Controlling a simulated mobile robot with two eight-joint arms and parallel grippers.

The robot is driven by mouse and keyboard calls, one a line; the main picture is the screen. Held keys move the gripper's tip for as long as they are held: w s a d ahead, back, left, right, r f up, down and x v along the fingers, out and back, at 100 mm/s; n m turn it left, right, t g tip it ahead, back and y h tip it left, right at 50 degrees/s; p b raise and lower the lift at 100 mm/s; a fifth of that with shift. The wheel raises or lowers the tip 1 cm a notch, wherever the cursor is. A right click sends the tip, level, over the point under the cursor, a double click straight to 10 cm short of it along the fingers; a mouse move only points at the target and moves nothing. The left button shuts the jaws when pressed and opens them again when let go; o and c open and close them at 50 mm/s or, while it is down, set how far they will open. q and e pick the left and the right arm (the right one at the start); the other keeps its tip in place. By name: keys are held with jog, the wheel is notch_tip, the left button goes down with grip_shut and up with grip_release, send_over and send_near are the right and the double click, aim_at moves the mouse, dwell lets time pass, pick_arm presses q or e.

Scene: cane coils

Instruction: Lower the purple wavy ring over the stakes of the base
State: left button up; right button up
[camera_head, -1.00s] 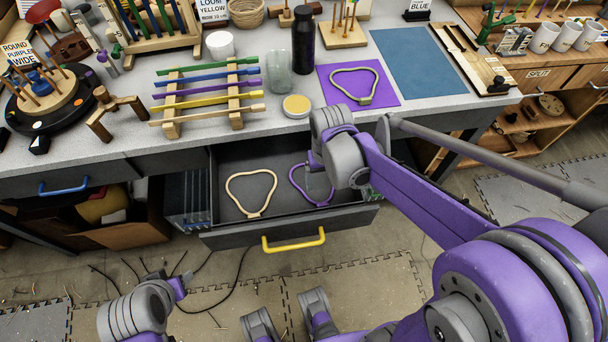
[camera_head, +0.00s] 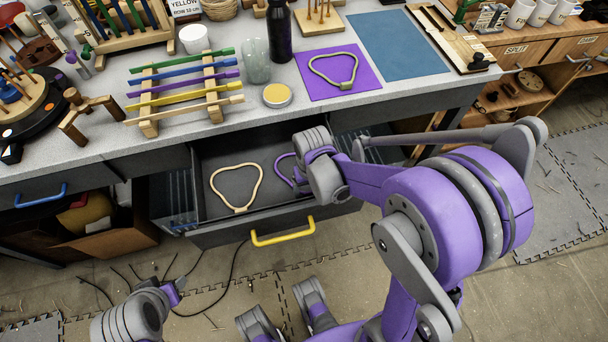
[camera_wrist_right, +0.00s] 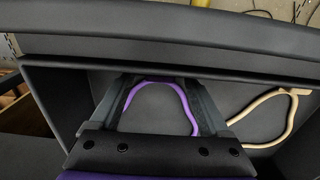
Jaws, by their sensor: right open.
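The purple wavy ring (camera_head: 283,168) lies in the open drawer, partly hidden by my right wrist in the head view. In the right wrist view, the ring (camera_wrist_right: 191,112) shows between the two dark fingers of my right gripper (camera_wrist_right: 160,88), which is open. I cannot tell whether the fingers touch it. A wooden base with upright stakes (camera_head: 319,22) stands at the back of the bench; a round base with stakes (camera_head: 40,103) stands at the left. I cannot tell which is meant. My left gripper (camera_head: 174,293) is low at the left, its fingers unclear.
A cream wavy ring (camera_head: 237,187) lies beside the purple one; it also shows in the right wrist view (camera_wrist_right: 268,118). The drawer's walls and yellow handle (camera_head: 283,233) are close. A tan ring lies on a purple mat (camera_head: 316,88). A dark bottle (camera_head: 279,38) stands nearby.

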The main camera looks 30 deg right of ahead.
jog(key=shift+c, duration=0.2)
grip_shut()
